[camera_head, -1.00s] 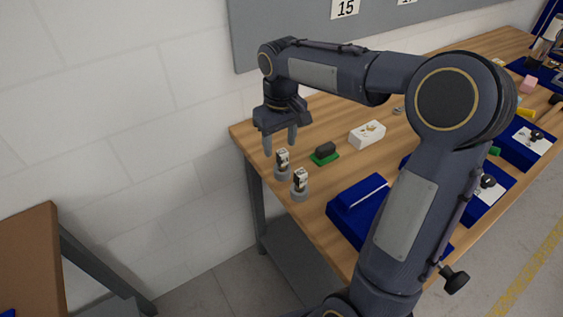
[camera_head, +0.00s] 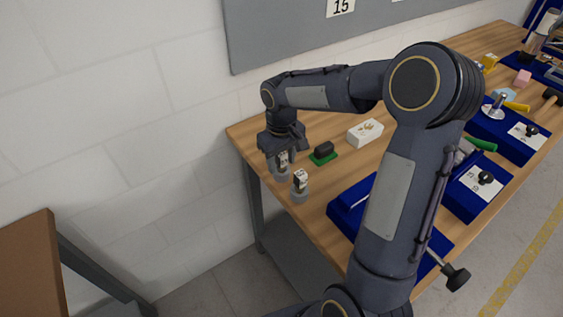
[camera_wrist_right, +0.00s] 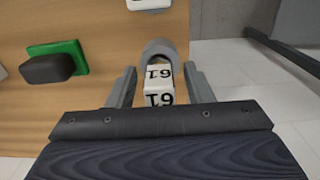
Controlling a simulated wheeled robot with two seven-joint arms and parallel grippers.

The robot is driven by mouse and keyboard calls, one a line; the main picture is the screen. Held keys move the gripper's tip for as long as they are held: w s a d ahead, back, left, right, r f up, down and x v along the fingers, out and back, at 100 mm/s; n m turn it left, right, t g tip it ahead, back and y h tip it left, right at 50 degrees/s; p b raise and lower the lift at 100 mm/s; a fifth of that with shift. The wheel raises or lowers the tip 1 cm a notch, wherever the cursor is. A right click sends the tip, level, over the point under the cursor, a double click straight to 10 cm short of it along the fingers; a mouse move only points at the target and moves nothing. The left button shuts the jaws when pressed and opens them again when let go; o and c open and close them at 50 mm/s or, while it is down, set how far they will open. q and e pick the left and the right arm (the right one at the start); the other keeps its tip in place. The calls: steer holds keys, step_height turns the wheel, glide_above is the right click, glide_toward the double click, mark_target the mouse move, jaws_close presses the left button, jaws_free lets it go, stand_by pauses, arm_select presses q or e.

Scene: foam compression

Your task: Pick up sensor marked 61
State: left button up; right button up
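The sensor marked 61 (camera_wrist_right: 158,86) is a small white block with black digits, standing in a round grey holder (camera_wrist_right: 160,48). In the right wrist view it sits between the two fingers of my right gripper (camera_wrist_right: 160,90), with a gap on each side. In the head view the sensor (camera_head: 283,159) is partly covered by my right gripper (camera_head: 282,163), which is open and lowered around it. A second sensor (camera_head: 300,178) stands in its own grey holder (camera_head: 299,195) just in front. Its marking is too small to read. My left gripper is not in view.
A black block on a green base (camera_head: 323,153) and a white box (camera_head: 365,132) lie nearby on the wooden table (camera_head: 318,218). Blue fixtures (camera_head: 476,192) line the table's front. The table's left edge is close to the holders.

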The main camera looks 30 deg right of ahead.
steer(key=c, duration=0.9)
steer(key=shift+c, duration=0.2)
